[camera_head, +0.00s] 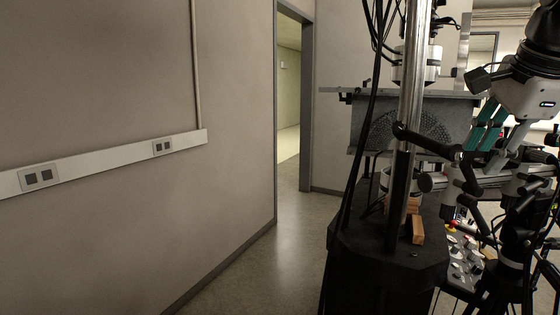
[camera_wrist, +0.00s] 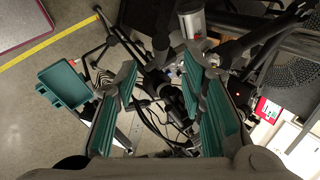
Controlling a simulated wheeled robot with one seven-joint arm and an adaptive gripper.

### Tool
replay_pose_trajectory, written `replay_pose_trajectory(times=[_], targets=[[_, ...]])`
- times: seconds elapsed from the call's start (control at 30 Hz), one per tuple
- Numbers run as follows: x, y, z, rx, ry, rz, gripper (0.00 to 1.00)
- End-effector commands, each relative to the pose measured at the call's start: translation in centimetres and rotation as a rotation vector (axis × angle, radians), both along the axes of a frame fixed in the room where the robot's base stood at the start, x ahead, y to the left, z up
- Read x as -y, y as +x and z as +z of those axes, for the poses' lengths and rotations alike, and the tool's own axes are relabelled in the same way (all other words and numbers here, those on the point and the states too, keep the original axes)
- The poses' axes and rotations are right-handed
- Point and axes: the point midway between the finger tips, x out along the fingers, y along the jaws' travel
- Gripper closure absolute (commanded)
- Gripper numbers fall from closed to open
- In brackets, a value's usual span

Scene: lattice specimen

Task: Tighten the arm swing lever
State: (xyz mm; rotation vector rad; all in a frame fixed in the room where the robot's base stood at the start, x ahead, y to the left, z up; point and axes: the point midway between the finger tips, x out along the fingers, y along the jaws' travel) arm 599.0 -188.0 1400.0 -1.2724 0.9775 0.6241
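A black lever-like bar (camera_head: 428,141) with rounded ends sits across the machine's upright metal column (camera_head: 410,95) in the head view. It looks like the arm swing lever, though I cannot be sure. My gripper (camera_head: 474,148) comes down from the upper right, its teal finger pads close to the bar's right end. Whether they touch it, I cannot tell. In the wrist view my gripper (camera_wrist: 158,72) has its two teal-padded fingers clearly apart. Dark bars and cables show between and beyond them, and I cannot pick out the lever there for certain.
A grey perforated plate (camera_head: 440,125) hangs behind the column. Wooden blocks (camera_head: 418,230) lie on the dark machine base (camera_head: 385,250). Black stands and cables crowd the right side. A teal tray (camera_wrist: 62,84) shows in the wrist view. The floor (camera_head: 285,255) at left is clear.

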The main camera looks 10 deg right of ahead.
Motion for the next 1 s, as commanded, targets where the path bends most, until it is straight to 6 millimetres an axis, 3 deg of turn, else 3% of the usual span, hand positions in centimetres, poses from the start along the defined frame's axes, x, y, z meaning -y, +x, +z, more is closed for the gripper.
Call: replay_pose_trajectory(times=[0.2,0.4,0.83,0.87,1.0], targets=[[0.4,1.8,-3.5,-0.004,0.002,0.002,0.63],[0.7,3.0,-5.5,-0.002,0.001,0.001,0.63],[0.8,3.4,-6.2,0.0,0.0,0.002,0.63],[0.8,3.4,-6.2,0.0,0.0,0.002,0.65],[0.8,3.4,-6.2,0.0,0.0,0.002,0.97]])
